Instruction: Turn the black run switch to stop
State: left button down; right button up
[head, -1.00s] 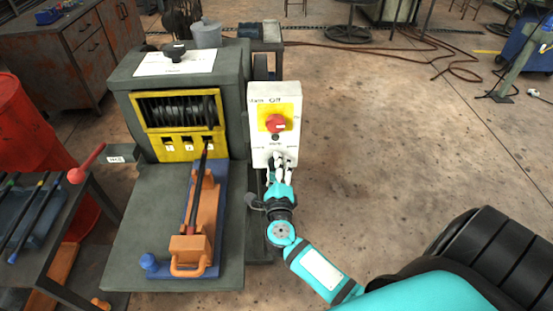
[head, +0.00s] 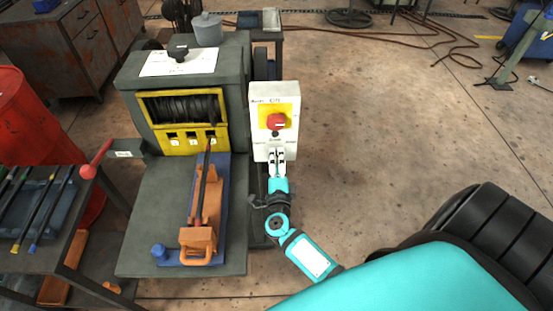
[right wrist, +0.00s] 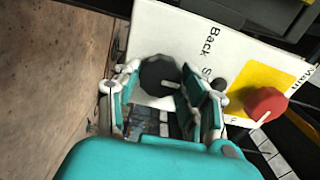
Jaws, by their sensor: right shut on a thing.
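The white control panel (head: 260,135) stands upright at the right of the grey machine in the head view. The black run switch (right wrist: 158,73) is a round knob low on this panel, with a white pointer mark showing in the right wrist view. My right gripper (right wrist: 160,95) is shut on the knob, one finger on each side. In the head view, my right gripper (head: 277,160) covers the knob. The label "Back" shows beside the knob; a label starting with "S" is partly hidden by a finger. My left gripper is not in view.
A red knob (head: 276,121) on a yellow plate sits above the gripper on the same panel. An orange-and-blue fixture (head: 204,215) lies on the machine's front table. The floor right of the panel is clear.

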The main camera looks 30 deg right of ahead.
jog(key=shift+f, duration=0.1)
jog(key=o, duration=1.2)
jog(key=v, duration=1.2)
jog(key=shift+s, duration=0.1)
